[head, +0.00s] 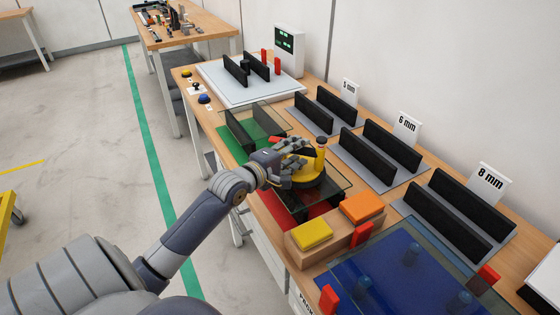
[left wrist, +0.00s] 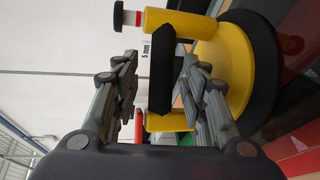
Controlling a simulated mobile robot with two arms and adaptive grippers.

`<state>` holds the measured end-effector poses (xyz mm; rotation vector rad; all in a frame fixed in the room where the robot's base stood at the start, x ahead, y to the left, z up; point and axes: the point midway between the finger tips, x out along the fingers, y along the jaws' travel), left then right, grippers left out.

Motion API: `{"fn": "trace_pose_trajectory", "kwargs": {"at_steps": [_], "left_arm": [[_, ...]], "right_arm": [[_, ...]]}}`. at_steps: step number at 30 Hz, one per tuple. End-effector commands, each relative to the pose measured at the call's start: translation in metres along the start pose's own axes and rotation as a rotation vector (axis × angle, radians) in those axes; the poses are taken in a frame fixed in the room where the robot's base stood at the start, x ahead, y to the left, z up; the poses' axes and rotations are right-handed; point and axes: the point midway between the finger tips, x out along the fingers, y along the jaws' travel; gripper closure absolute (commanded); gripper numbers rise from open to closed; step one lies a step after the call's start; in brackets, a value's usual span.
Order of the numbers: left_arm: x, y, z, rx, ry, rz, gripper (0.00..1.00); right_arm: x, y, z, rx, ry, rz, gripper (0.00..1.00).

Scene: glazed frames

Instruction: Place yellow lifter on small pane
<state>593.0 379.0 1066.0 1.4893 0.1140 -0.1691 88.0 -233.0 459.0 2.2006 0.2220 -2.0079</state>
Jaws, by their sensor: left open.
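The yellow lifter (head: 310,172) stands upright at the middle of the bench, with its base on or just above a small dark glass pane (head: 337,184) over the red mat. My left gripper (head: 290,165) is at the lifter's handle. In the left wrist view, the lifter (left wrist: 228,65) shows its yellow body and round black-rimmed base. The open fingers of my left gripper (left wrist: 160,95) lie either side of its black handle, with gaps visible. The hand hides part of the lifter in the head view. Whether the base touches the glass is unclear. My right gripper is not in view.
A wooden block with yellow (head: 311,233) and orange (head: 361,207) pads stands in front. A large pane lies over the blue mat (head: 385,275) at right. Black slotted racks (head: 460,215) line the back. Another pane lies over the green mat (head: 245,139).

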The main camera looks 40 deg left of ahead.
Motion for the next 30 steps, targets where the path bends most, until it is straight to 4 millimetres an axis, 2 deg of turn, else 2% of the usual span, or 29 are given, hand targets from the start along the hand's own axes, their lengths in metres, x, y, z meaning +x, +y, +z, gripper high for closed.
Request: {"fn": "trace_pose_trajectory", "kwargs": {"at_steps": [9, 15, 21, 30], "left_arm": [[-0.065, -0.003, 0.000, 0.001, 0.000, -0.002, 0.60], [-0.090, -0.001, 0.000, 0.001, 0.000, -0.001, 0.60], [-0.098, 0.000, 0.000, 0.000, 0.000, 0.000, 0.60], [-0.098, 0.000, 0.000, 0.000, 0.000, 0.000, 0.60]], "right_arm": [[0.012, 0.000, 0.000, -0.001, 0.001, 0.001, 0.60], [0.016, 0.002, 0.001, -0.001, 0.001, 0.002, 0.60], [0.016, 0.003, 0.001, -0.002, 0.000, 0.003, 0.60], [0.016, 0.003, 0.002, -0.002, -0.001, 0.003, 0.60]]}}
